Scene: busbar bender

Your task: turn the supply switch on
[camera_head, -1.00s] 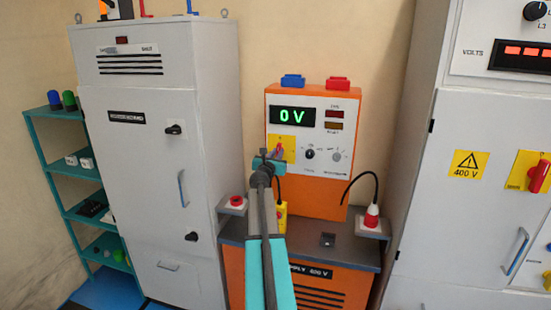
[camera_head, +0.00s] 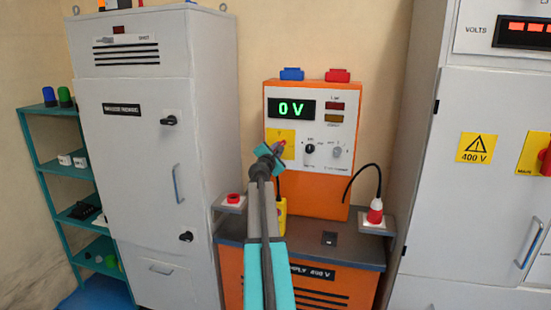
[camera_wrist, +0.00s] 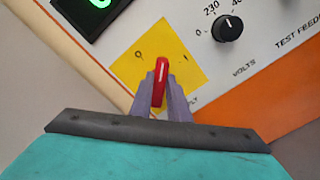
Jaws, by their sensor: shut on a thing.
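The supply switch is a red handle (camera_head: 281,147) on a yellow plate (camera_head: 288,136) at the left of the orange supply unit's white panel. In the wrist view the red handle (camera_wrist: 160,80) sits between the two grey fingers, in front of the yellow plate (camera_wrist: 185,60). Its upper end lies between a round mark on the left and a small mark on the right. My gripper (camera_head: 276,149) is shut on the handle, and its body is tilted in the head view. The green display (camera_head: 291,108) reads 0 V.
A black volts knob (camera_head: 309,148) and a grey knob (camera_head: 337,152) are right of the switch. Below are a red push button (camera_head: 234,198) and a red plug with a cable (camera_head: 375,211). Grey cabinets (camera_head: 140,180) stand on both sides.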

